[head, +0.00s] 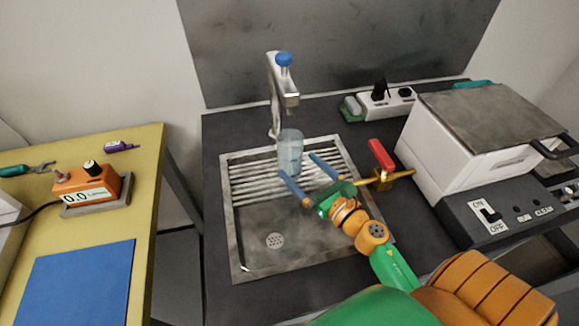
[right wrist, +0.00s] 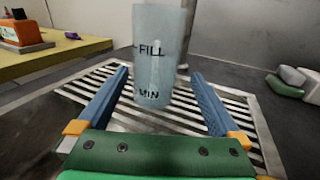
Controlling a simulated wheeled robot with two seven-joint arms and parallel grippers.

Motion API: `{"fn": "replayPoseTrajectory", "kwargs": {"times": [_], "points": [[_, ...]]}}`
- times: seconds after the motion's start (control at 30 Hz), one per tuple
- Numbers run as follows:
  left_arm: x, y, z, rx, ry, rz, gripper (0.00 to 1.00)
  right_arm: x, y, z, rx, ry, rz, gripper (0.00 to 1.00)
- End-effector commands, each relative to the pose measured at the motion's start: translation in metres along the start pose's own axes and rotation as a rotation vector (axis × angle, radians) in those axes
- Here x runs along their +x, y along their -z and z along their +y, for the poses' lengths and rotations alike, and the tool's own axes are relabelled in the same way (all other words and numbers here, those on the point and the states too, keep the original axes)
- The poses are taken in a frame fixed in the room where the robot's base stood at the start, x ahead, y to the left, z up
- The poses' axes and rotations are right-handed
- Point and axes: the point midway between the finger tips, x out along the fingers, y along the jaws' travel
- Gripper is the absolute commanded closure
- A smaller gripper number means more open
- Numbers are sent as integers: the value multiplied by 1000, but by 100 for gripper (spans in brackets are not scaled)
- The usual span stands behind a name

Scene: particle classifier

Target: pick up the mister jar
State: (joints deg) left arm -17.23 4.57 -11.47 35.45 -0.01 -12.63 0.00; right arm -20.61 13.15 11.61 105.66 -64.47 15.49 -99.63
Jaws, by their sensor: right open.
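The mister jar (head: 290,150) is a translucent pale blue cup standing upright on the slatted rack of the sink, below the faucet. In the right wrist view the jar (right wrist: 158,60) shows the marks FILL and MIN. My right gripper (head: 296,172) is open, with its two blue fingers pointing at the jar from the front. In the right wrist view the fingers of my right gripper (right wrist: 163,85) lie to either side of the jar's lower part, with clear gaps on both sides. The jar seems just beyond or between the fingertips. My left gripper is not in view.
The faucet (head: 284,90) with a blue knob stands behind the jar. A brass valve with a red handle (head: 381,155) is right of the gripper. A white machine with a grey lid (head: 490,120) stands at the right. A yellow table (head: 140,205) is at the left.

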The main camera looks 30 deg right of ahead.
Motion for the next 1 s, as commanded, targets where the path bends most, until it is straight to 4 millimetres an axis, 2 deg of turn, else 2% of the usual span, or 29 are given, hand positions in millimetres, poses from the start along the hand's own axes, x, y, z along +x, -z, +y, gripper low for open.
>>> {"fn": "replayPoseTrajectory", "kwargs": {"times": [0.17,0.33,0.4,0.5,0.67,0.77,1.0], "points": [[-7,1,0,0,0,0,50,19,-3,1,1,0,-3,0],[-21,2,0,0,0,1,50,52,-10,7,3,0,-3,0],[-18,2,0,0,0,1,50,64,-6,6,1,1,-2,0],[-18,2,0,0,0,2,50,71,-5,7,1,0,-1,0],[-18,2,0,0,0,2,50,71,-4,7,0,0,0,0],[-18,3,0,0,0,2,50,71,-4,7,0,0,0,22],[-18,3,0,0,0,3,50,71,-4,7,0,0,0,86]]}}
